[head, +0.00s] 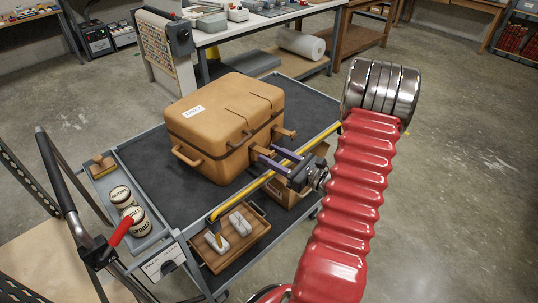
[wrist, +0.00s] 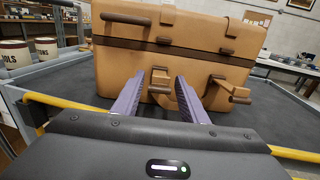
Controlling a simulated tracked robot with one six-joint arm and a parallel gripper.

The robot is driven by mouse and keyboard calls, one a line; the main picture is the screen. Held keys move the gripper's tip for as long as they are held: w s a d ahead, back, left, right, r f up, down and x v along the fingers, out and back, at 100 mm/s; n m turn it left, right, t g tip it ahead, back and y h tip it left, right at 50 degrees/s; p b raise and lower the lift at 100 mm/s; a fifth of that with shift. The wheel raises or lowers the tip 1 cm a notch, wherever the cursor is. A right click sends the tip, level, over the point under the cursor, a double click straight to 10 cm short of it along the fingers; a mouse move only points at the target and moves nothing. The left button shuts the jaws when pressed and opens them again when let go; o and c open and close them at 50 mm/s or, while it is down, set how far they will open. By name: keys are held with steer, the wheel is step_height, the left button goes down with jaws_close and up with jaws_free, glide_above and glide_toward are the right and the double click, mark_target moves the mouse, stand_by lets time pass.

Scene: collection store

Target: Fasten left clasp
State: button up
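The tan case (head: 205,125) stands closed on the dark top of a cart. It fills the upper middle of the wrist view (wrist: 185,25). The left clasp (wrist: 160,76) has a brown bar across it and lies between my fingers; the right clasp (wrist: 228,91) sticks out from the case front. Both clasps also jut from the case in the head view, the right one (head: 285,133) clear of my arm. My gripper (head: 268,154) has purple fingers. In the wrist view my gripper (wrist: 160,80) is open, one finger on each side of the left clasp; contact cannot be told.
A yellow rail (head: 245,187) runs along the cart edge below my gripper. A wooden tray (head: 233,258) with grey blocks is on the lower shelf. Labelled tins (head: 132,215) stand on the cart's left end. A workbench (head: 270,25) stands behind; the floor at right is clear.

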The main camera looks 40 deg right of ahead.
steer(key=shift+w+a, duration=0.15)
steer(key=shift+w, duration=0.45)
steer(key=shift+c, duration=0.3)
jaws_close()
steer(key=shift+a, duration=0.15)
steer(key=shift+d, duration=0.25)
